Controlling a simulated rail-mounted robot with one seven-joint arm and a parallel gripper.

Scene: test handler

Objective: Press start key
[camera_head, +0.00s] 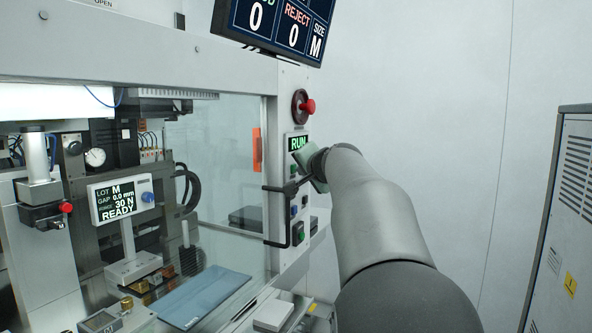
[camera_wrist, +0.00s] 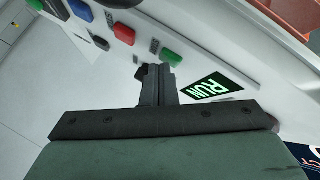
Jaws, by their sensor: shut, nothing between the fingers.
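The control panel (camera_head: 285,82) is on the machine's right post. A green key (camera_wrist: 170,57) sits below the lit RUN display (camera_head: 297,142), which also shows in the wrist view (camera_wrist: 212,87). Its label is too small to read; it looks like the start key. My gripper (camera_wrist: 160,72) is shut and empty, its fingertips right beside the green key in the wrist view. I cannot tell whether they touch it. In the head view my gripper (camera_head: 296,178) is in front of the panel and hides part of the key column.
A red key (camera_wrist: 124,33) and a blue key (camera_wrist: 81,10) follow along the panel. A red mushroom button (camera_head: 307,106) sits above the RUN display. A black door handle (camera_head: 270,216) stands out left of the keys. The inner screen (camera_head: 121,199) reads READY.

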